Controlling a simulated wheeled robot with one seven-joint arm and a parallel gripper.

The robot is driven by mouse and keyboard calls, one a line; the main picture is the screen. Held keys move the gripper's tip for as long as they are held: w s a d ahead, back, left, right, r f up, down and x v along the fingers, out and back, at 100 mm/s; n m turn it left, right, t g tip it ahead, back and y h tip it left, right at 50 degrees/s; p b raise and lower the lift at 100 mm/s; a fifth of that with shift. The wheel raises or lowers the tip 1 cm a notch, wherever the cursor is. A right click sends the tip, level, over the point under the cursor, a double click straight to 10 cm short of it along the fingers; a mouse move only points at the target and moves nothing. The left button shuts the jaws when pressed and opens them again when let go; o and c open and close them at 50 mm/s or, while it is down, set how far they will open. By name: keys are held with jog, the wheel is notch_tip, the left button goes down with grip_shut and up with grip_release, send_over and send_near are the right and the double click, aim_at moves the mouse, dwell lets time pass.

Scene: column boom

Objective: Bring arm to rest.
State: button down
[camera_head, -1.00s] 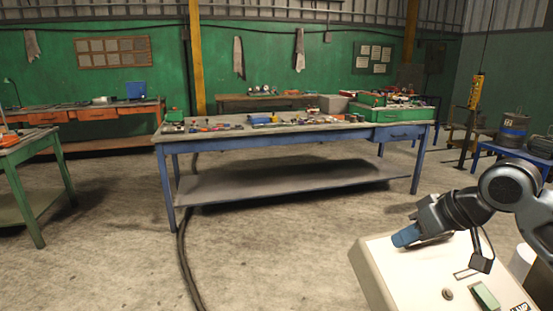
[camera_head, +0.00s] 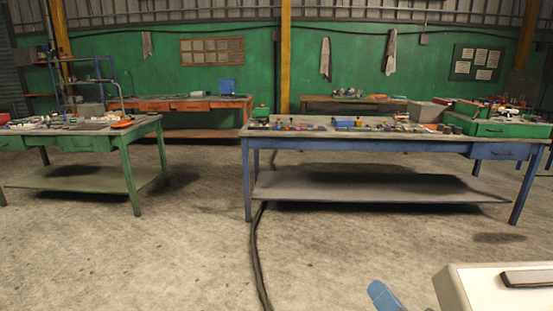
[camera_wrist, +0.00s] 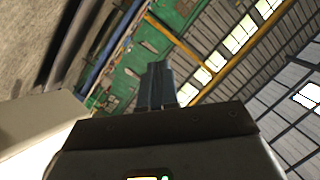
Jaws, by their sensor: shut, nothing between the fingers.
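My gripper (camera_head: 383,297) shows only as a blue fingertip at the bottom edge of the head view, left of a pale box. The rest of the arm is out of that view. In the wrist view my gripper (camera_wrist: 157,86) has its two dark blue fingers together, with nothing between them. The fingers stand against the green wall and the roof, clear of any object.
The pale box (camera_head: 478,291) is close beside my gripper at lower right; it also shows in the wrist view (camera_wrist: 38,118). A blue workbench (camera_head: 360,140) and a green workbench (camera_head: 135,142) stand farther off. The concrete floor between is open, crossed by a cable (camera_head: 254,250).

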jog(key=s+f+g+h, duration=0.15)
jog(key=s+f, duration=0.25)
jog(key=s, duration=0.6)
jog(key=s+f+h, duration=0.2)
jog(key=s+f, duration=0.3)
jog(key=s, duration=0.5)
jog(key=s+d+r+n, duration=0.1)
jog(key=s+d+n, duration=0.1)
jog(key=s, duration=0.6)
jog(key=s+d+r+n, duration=0.2)
jog(key=s+d+n, duration=0.1)
jog(key=s, duration=0.4)
jog(key=shift+s+d+n+g, duration=0.15)
jog(key=shift+s+n+g, duration=0.2)
jog(key=shift+n, duration=0.25)
jog(key=shift+y, duration=0.25)
